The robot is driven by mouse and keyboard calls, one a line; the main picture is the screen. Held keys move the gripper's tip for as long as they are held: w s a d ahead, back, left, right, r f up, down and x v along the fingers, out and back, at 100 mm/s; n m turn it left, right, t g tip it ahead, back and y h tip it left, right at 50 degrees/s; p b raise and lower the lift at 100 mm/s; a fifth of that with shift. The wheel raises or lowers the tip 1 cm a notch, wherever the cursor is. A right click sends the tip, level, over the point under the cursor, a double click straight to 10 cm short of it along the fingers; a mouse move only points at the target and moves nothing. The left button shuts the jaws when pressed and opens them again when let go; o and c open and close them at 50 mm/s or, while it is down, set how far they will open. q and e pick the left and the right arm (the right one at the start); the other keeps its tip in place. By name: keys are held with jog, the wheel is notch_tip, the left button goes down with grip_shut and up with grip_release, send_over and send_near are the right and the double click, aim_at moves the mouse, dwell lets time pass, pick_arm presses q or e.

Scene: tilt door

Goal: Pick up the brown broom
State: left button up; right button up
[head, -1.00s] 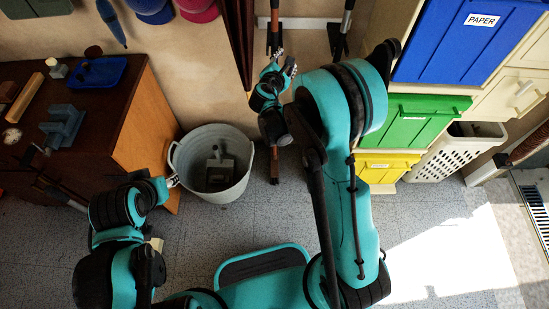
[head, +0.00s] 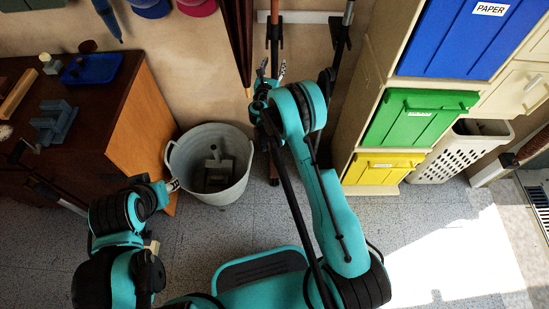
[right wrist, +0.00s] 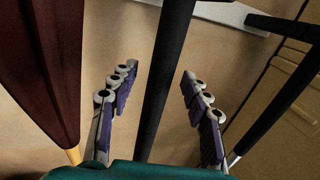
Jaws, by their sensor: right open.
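A long upright pole with a brownish upper part (head: 274,32) hangs at the wall rack; it seems to be the brown broom, but its lower part is mostly hidden behind my right arm. My right gripper (head: 272,70) is open at this pole, one finger on each side. In the right wrist view the pole looks dark (right wrist: 163,85) and runs between the two spread fingers (right wrist: 158,75), with visible gaps on both sides. My left gripper (head: 172,186) is low at the left rim of the grey bucket; its finger opening is too small to tell.
A dark red-brown folded thing (head: 240,40) hangs close left of the pole, also in the wrist view (right wrist: 45,70). Another handled tool (head: 343,35) hangs right. The grey bucket (head: 228,190) stands below, the wooden cabinet (head: 150,120) left, coloured bins (head: 415,118) right.

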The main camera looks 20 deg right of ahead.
jog(key=shift+w+d, duration=0.3)
jog(key=shift+w, duration=0.2)
jog(key=shift+w+r, duration=0.1)
jog(key=shift+w, duration=0.05)
grip_shut()
jog(key=shift+r, duration=0.1)
